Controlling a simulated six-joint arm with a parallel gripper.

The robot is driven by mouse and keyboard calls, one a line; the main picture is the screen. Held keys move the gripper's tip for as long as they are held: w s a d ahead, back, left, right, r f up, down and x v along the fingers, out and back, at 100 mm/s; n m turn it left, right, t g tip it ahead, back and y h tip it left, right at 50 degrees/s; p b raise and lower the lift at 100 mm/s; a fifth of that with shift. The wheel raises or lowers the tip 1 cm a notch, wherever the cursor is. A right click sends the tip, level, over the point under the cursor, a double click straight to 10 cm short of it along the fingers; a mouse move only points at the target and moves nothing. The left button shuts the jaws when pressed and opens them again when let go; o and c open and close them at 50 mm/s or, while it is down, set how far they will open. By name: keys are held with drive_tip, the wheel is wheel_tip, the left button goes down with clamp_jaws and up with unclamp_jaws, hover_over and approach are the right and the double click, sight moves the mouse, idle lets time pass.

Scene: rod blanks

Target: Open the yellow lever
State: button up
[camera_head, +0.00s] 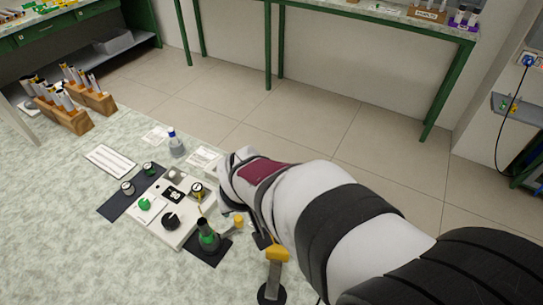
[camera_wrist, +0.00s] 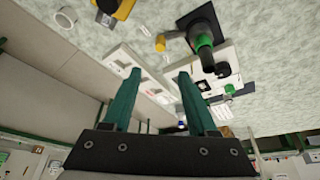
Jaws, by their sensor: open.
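The yellow lever (camera_head: 277,254) stands at the front of the table in the head view, with a yellow top on a grey post above a round black base. In the wrist view, a yellow part with a black ring (camera_wrist: 110,8), cut by the top edge, appears to be this lever. My gripper (camera_wrist: 158,75) is open, with two green fingers apart and nothing between them. The fingers do not touch the lever. In the head view my arm hides most of the gripper, up and left of the lever.
A white panel (camera_head: 183,230) with knobs and dials lies left of my arm. A green-and-black bottle-shaped part (camera_head: 208,238) stands on a dark mat beside it. A small yellow cylinder (camera_head: 239,220) is near my wrist. Wooden racks (camera_head: 70,118) with rods stand at far left. The front left table is clear.

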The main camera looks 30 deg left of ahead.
sight(238, 218)
drive_tip(key=shift+s+d+r, duration=0.1)
drive_tip(key=shift+r, duration=0.2)
drive_tip(key=shift+c, duration=0.4)
drive_tip(key=w+a+f+n, duration=0.1)
drive_tip(key=a, duration=0.1)
drive_tip(key=w+a+f+n+g, duration=0.1)
drive_tip(key=w+a+f, duration=0.1)
drive_tip(key=a, duration=0.1)
drive_tip(key=w+a+f+n, duration=0.1)
drive_tip(key=w+a+f, duration=0.1)
drive_tip(key=shift+w+a+n+g, duration=0.15)
drive_tip(key=shift+a+n+g, duration=0.1)
drive_tip(key=shift+n+g, duration=0.05)
clamp_jaws()
drive_tip(key=x, duration=1)
drive_tip(key=shift+s+d+r, duration=0.1)
drive_tip(key=shift+s+d, duration=0.1)
drive_tip(key=shift+d, duration=0.4)
drive_tip(key=shift+s+d, duration=0.25)
drive_tip(key=shift+d, duration=0.4)
drive_tip(key=shift+s+d, duration=0.3)
drive_tip(key=shift+d, duration=0.35)
drive_tip(key=shift+s+d, duration=0.15)
drive_tip(key=shift+d, duration=0.35)
drive_tip(key=shift+s+d, duration=0.2)
drive_tip(key=shift+d, duration=0.3)
